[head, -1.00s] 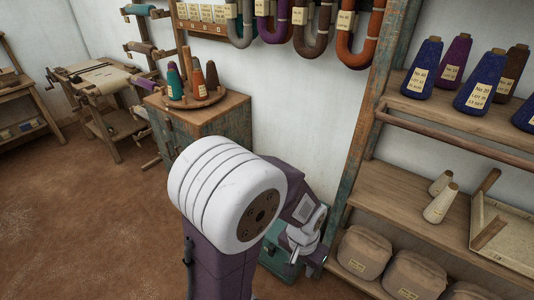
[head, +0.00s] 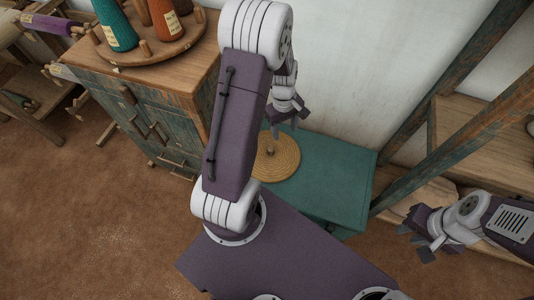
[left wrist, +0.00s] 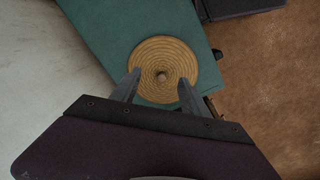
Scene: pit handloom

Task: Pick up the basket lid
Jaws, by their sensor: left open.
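The basket lid (head: 275,158) is a round, woven, tan disc with a small knob at its middle. It lies flat on a teal bench top (head: 335,165), partly hidden by my left arm in the head view. In the left wrist view the whole lid (left wrist: 163,68) shows, with the knob between and beyond my fingertips. My left gripper (head: 289,124) is above the lid, open and empty; its two fingers (left wrist: 158,86) are spread in the left wrist view. My right gripper (head: 420,233) is at the right, away from the lid, with its fingers apart and nothing between them.
A wooden cabinet (head: 180,85) with a round rack of yarn cones (head: 115,25) stands left of the bench. A wooden shelf frame (head: 455,125) stands at the right. A white wall is behind the bench. Brown floor (head: 100,220) is open at the left.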

